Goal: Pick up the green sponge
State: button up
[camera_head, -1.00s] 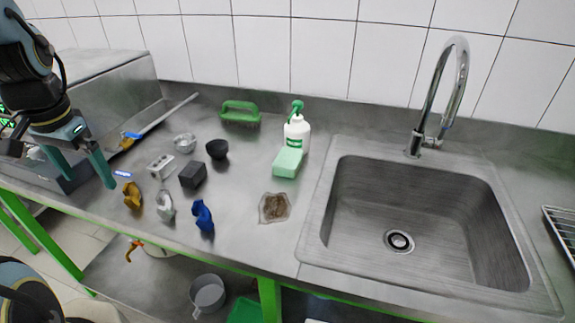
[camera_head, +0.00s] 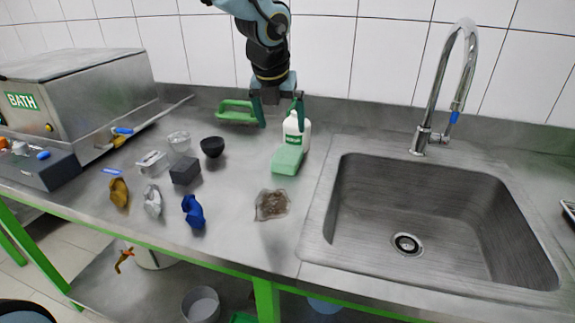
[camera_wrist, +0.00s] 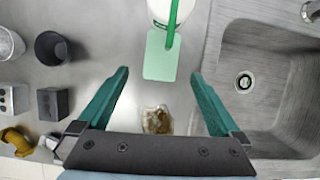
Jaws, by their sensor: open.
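The green sponge (camera_head: 287,159) is a pale green block lying on the steel counter, left of the sink, in front of a white bottle (camera_head: 297,130). In the wrist view the sponge (camera_wrist: 161,56) lies ahead of and between my fingers, with the bottle's green nozzle (camera_wrist: 172,22) crossing over its upper part. My gripper (camera_head: 279,117) is open and empty. The wrist view shows both teal fingers (camera_wrist: 158,97) spread wide, above the counter and apart from the sponge.
The sink (camera_head: 420,220) with its tap (camera_head: 440,100) is on the right. Bare counter surrounds the sponge's left side.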

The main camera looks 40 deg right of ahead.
send_over(289, 152)
jog(key=s+a, duration=0.2)
jog(key=shift+m, duration=0.4)
notch_tip(289, 152, down, 5)
jog(key=shift+w+a+r, duration=0.1)
jog(key=shift+a+r, duration=0.05)
jog(key=shift+r, duration=0.05)
jog(key=shift+w+x, duration=0.2)
jog(key=shift+x, duration=2.65)
jog(key=shift+r, duration=0.1)
jog(key=shift+f, duration=0.3)
jog(key=c, duration=1.3)
jog(key=shift+r, duration=0.1)
